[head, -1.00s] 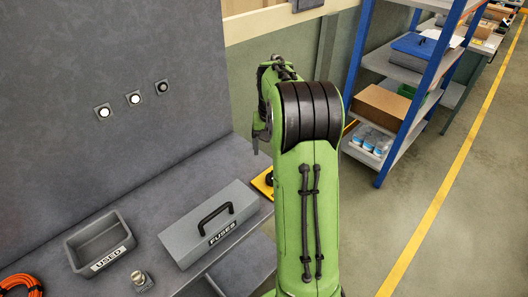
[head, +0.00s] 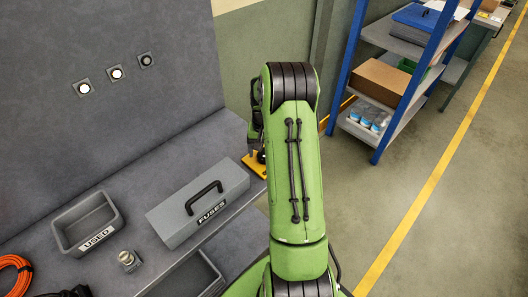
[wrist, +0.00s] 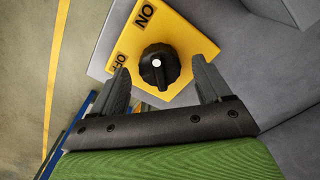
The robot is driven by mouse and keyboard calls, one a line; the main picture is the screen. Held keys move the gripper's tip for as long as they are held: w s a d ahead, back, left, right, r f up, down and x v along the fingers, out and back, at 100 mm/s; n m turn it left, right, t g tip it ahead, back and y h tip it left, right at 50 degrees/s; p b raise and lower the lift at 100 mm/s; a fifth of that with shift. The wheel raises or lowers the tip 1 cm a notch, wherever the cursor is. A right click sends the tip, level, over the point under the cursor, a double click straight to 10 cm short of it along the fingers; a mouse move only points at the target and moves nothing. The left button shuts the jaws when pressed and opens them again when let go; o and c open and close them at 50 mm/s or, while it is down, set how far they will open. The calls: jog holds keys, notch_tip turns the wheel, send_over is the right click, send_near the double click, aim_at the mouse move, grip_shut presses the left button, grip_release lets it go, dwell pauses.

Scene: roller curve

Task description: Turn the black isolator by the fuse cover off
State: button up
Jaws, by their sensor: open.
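The black isolator knob (wrist: 159,68) has a white dot on its face and sits on a yellow plate (wrist: 185,38) marked ON and OFF. In the wrist view my open gripper (wrist: 160,80) has one finger on each side of the knob, with visible gaps. I cannot tell the knob's setting for certain. In the head view the yellow plate (head: 253,165) shows at the bench's right end, partly hidden by my arm. The grey fuse cover (head: 168,215), labelled FUSES and with a black handle, lies left of it.
A grey tray marked USED (head: 112,223), a small metal part (head: 128,260) and an orange cable coil (head: 14,272) lie on the bench at left. Three round lamps (head: 117,73) are on the grey panel. A blue-framed shelf (head: 395,90) stands at right, beside open floor.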

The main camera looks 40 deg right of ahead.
jog(key=shift+f, duration=0.4)
jog(key=c, duration=1)
jog(key=shift+c, duration=0.2)
